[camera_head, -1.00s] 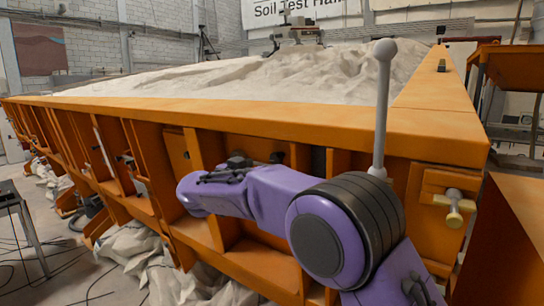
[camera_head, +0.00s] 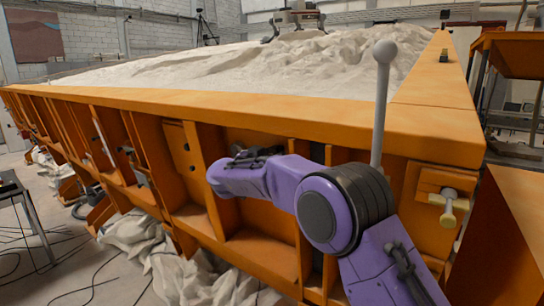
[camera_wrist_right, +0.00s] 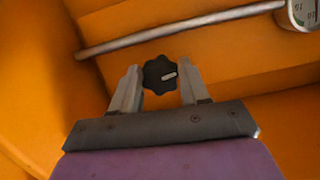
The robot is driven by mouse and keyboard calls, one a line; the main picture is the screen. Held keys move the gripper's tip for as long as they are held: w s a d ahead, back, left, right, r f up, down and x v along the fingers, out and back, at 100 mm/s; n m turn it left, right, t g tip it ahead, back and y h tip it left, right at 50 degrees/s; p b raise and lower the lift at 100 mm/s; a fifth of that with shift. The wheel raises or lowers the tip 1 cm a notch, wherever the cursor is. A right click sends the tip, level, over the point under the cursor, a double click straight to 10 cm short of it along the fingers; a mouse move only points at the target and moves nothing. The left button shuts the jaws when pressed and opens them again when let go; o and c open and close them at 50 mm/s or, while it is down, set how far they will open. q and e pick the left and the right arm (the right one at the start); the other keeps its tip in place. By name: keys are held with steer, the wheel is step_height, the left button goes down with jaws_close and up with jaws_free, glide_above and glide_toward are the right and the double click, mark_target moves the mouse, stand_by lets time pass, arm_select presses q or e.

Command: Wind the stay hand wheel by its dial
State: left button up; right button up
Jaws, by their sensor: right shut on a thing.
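A small black lobed hand wheel (camera_wrist_right: 153,71) with a pale bar mark on its face shows in the right wrist view. My right gripper (camera_wrist_right: 161,74) is shut on it, one grey finger at each side. A round dial (camera_wrist_right: 303,12) with a pale face and dark marks is cut off at the top right corner of that view; its reading is too small to tell. In the head view my purple right arm reaches in front of the orange frame, and its fingertips and the hand wheel are hidden. My left gripper is not in view.
A grey rod (camera_wrist_right: 180,30) runs past the hand wheel toward the dial. The orange sandbed frame (camera_head: 290,118) holds pale sand. A grey ball-topped post (camera_head: 381,110) stands behind my arm; a brass-coloured knob (camera_head: 448,208) is at right. White sacks (camera_head: 140,232) lie below.

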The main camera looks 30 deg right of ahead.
steer(key=shift+f+m+t+h+b, duration=0.15)
steer(key=shift+m+t+b, duration=0.5)
steer(key=shift+m+b, duration=2.45)
steer(key=shift+m+t+h+b, duration=0.1)
steer(key=shift+m+t+b, duration=0.5)
steer(key=shift+m+b, duration=2.45)
steer(key=shift+f+m+t+h+b, duration=0.15)
steer(key=shift+m+t+b, duration=0.5)
steer(key=shift+m+b, duration=2.4)
steer(key=shift+r, duration=0.1)
steer(key=o, duration=1.1)
steer(key=shift+r, duration=0.1)
steer(key=shift+c, duration=0.2)
